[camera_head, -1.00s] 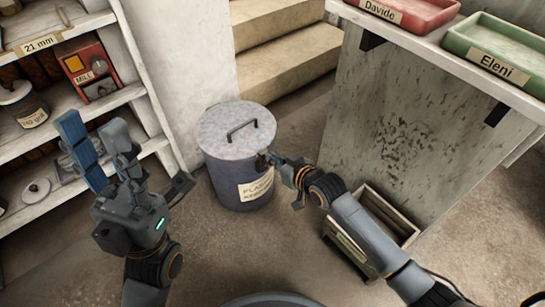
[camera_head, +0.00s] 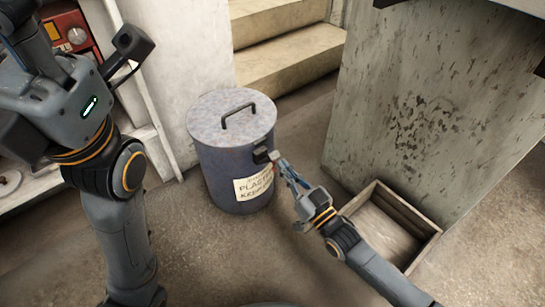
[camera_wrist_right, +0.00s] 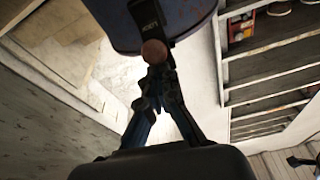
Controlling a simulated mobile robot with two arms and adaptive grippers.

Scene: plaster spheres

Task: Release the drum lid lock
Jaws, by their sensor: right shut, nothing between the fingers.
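The grey-blue drum (camera_head: 225,172) stands on the floor in the head view. A dark lid lock (camera_head: 262,155) sticks out on the drum's right side, above a paper label (camera_head: 254,185). In the right wrist view the lock (camera_wrist_right: 150,18) has lettering and a round brownish knob (camera_wrist_right: 154,52). My right gripper (camera_head: 277,160) is shut and empty, its tips close to the lock; contact is unclear. My left gripper (camera_head: 60,95) is raised at the upper left, its fingertips out of frame.
An open wooden crate (camera_head: 425,243) lies on the floor beside my right arm. A stained counter panel (camera_head: 430,120) stands to the right. Steps (camera_head: 285,55) rise behind the drum and shelves (camera_head: 150,110) stand left. Floor in front of the drum is clear.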

